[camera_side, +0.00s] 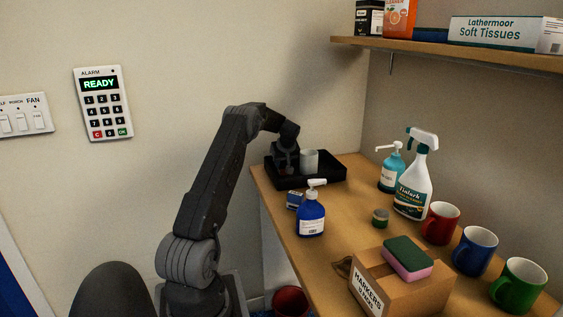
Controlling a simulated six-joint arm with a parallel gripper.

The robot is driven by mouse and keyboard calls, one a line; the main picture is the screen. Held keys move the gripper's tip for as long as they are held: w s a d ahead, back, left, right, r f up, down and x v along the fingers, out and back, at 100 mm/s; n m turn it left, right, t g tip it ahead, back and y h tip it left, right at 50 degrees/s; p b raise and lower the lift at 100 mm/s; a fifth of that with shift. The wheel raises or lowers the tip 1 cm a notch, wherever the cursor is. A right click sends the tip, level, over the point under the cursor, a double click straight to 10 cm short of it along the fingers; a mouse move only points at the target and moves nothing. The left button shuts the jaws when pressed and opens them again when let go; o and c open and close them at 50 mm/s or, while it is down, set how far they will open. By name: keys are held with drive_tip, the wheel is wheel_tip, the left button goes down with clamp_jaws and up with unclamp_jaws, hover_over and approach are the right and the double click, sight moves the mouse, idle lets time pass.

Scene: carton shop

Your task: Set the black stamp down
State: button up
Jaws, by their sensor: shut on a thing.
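My gripper (285,161) is at the left part of the black tray (322,182), at the far end of the wooden table. It is shut on a dark thing, taken as the black stamp. The stamp is hard to make out against the dark jaws and tray. I cannot tell whether its base touches the tray floor. A light grey cup (309,161) stands in the tray just right of my gripper.
A small blue box (294,199) and a blue pump bottle (311,212) stand in front of the tray. A teal pump bottle (391,170), a spray bottle (413,190), a small jar (380,218) and mugs (441,224) stand rightward. A markers carton (405,290) is nearest.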

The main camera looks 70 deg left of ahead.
drive_tip(key=o, duration=0.9)
drive_tip(key=shift+o, duration=0.2)
